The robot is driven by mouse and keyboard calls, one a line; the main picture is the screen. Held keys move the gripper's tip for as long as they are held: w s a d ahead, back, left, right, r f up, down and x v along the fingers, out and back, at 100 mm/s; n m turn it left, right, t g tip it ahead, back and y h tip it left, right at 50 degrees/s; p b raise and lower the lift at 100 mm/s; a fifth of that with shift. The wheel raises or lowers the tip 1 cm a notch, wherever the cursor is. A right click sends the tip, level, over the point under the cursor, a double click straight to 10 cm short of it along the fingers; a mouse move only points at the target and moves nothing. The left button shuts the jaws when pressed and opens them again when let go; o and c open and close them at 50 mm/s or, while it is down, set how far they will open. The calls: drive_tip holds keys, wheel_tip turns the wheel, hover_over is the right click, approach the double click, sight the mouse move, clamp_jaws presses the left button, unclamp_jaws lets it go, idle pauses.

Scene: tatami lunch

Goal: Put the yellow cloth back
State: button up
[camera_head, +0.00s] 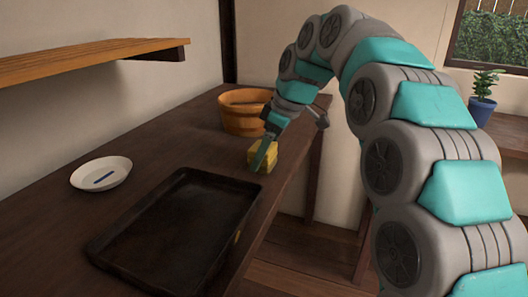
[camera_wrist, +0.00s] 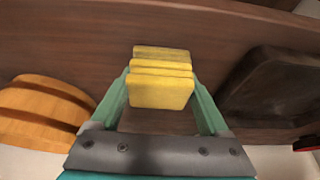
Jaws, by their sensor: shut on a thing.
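The yellow cloth (camera_head: 262,152) is a folded block with several layers, near the right edge of the dark wooden table, between the wooden tub and the black tray. In the wrist view the cloth (camera_wrist: 160,92) sits between my two green fingers. My gripper (camera_head: 264,156) reaches down from above and is shut on it. The wrist view also shows my gripper (camera_wrist: 160,95) with a finger against each side of the cloth. I cannot tell whether the cloth touches the table.
A wooden tub (camera_head: 245,122) stands behind the cloth. A black tray (camera_head: 108,240) lies in front on the table (camera_head: 145,140). A white dish (camera_head: 101,185) with a blue mark is at the left. A wooden shelf (camera_head: 80,62) overhangs the back left. A potted plant (camera_head: 482,108) stands far right.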

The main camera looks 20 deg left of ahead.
drive_tip(key=o, duration=1.2)
drive_tip(key=shift+c, duration=0.2)
